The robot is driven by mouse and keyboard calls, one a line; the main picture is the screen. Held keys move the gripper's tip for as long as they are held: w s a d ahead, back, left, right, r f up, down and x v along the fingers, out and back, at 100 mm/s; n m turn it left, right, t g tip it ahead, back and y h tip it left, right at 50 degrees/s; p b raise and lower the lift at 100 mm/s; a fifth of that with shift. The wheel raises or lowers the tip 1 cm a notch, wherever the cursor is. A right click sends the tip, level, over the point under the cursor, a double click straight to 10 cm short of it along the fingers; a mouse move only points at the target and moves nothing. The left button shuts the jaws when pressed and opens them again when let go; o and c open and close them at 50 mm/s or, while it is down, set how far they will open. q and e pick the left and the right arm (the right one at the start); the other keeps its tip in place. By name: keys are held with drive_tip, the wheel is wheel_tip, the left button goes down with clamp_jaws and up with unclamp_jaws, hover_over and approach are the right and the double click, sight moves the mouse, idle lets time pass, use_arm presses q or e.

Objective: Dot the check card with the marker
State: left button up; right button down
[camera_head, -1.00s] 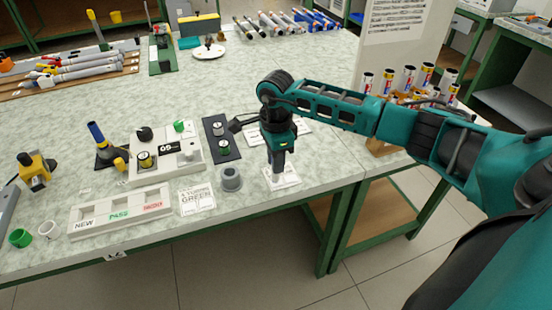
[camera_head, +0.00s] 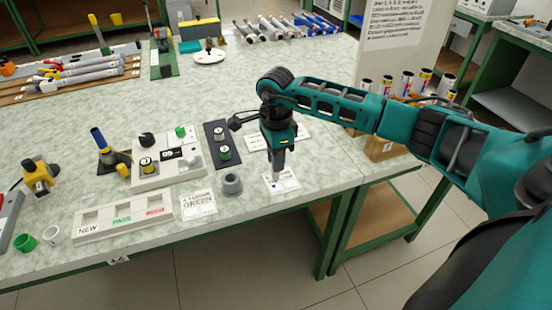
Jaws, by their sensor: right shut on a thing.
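The white check card (camera_head: 288,186) lies flat near the table's front edge, with printed marks and a small blue spot at its left side. My right gripper (camera_head: 278,174) points down just above the card. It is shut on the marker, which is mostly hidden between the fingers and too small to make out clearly. The tip appears slightly above the card, but I cannot tell the exact gap. My left gripper is not in view.
A sorting tray (camera_head: 124,213) and a white control box (camera_head: 168,163) lie further left.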

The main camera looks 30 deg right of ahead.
drive_tip(key=shift+r+p, duration=0.8)
drive_tip(key=shift+r, duration=0.6)
drive_tip(key=shift+r+p, duration=0.3)
drive_tip(key=shift+r, duration=0.95)
